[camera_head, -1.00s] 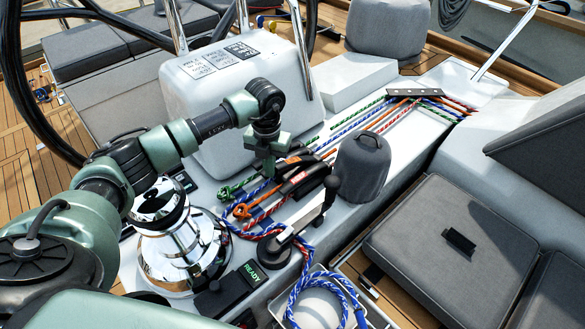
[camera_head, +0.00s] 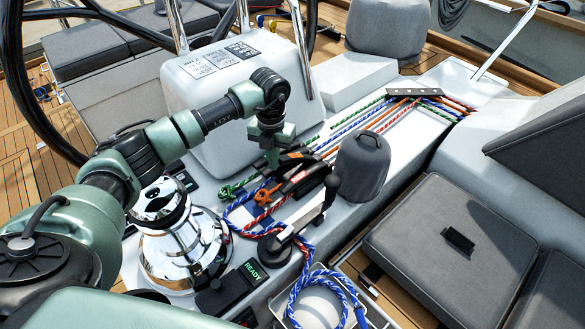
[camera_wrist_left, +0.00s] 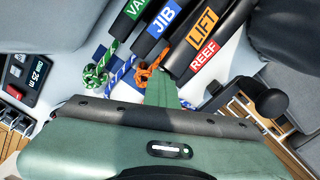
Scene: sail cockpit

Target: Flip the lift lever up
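The lift lever (camera_wrist_left: 203,30) is a black handle with an orange LIFT label in the left wrist view. It sits between the blue-labelled JIB lever (camera_wrist_left: 161,20) and the red-labelled REEF lever (camera_wrist_left: 204,57). In the head view the black levers (camera_head: 305,183) lie side by side over the ropes, partly behind my gripper. My left gripper (camera_head: 272,164) points down just left of the levers. Its green fingers (camera_wrist_left: 161,92) look together and empty, beside the orange rope end and short of the LIFT label. Contact with a lever cannot be told. My right gripper is not in view.
A chrome winch (camera_head: 180,245) stands left of the levers. A winch handle with a black knob (camera_head: 331,185) rises close in front of them. A grey covered winch (camera_head: 361,168) stands to the right. Coloured ropes (camera_head: 375,118) run behind. A white pod (camera_head: 235,80) stands behind my arm.

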